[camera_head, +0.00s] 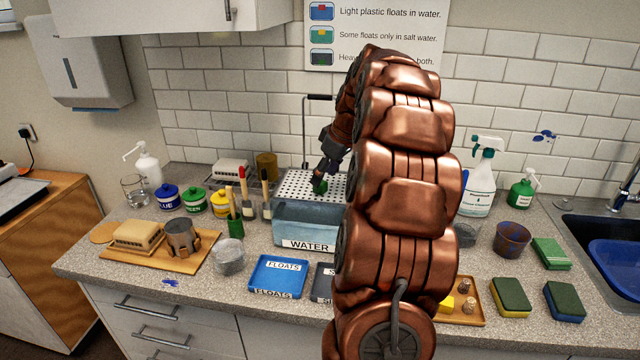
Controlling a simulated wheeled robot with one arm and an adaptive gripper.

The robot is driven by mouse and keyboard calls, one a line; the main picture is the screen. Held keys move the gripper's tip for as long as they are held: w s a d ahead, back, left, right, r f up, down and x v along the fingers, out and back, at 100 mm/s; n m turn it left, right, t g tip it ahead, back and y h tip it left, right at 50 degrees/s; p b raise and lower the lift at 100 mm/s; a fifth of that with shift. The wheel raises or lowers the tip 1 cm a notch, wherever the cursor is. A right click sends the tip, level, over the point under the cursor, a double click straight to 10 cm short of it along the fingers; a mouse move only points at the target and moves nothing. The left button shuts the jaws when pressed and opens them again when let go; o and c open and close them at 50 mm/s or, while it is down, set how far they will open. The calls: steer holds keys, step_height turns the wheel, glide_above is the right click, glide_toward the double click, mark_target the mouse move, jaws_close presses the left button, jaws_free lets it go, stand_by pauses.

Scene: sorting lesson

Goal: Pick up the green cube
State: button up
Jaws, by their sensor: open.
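My gripper (319,184) is at the far end of my copper-coloured arm, pointing down over the perforated white rack behind the water tank. A small green object (323,187), likely the green cube, shows right at the fingertips on the rack. The fingers partly hide it, and I cannot tell whether they touch it. My gripper is open, though the fingers look small and dark here. My arm hides the right part of the rack.
The water tank (308,226) stands in front of the rack, with a blue FLOATS tray (277,276) nearer. Brushes (266,195) stand to the left. Right of my arm are a spray bottle (479,185), a dark pot (512,239), sponges (511,297) and a sink.

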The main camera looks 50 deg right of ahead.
steer(key=shift+x, duration=1.3)
jaws_close()
steer(key=shift+r, duration=0.1)
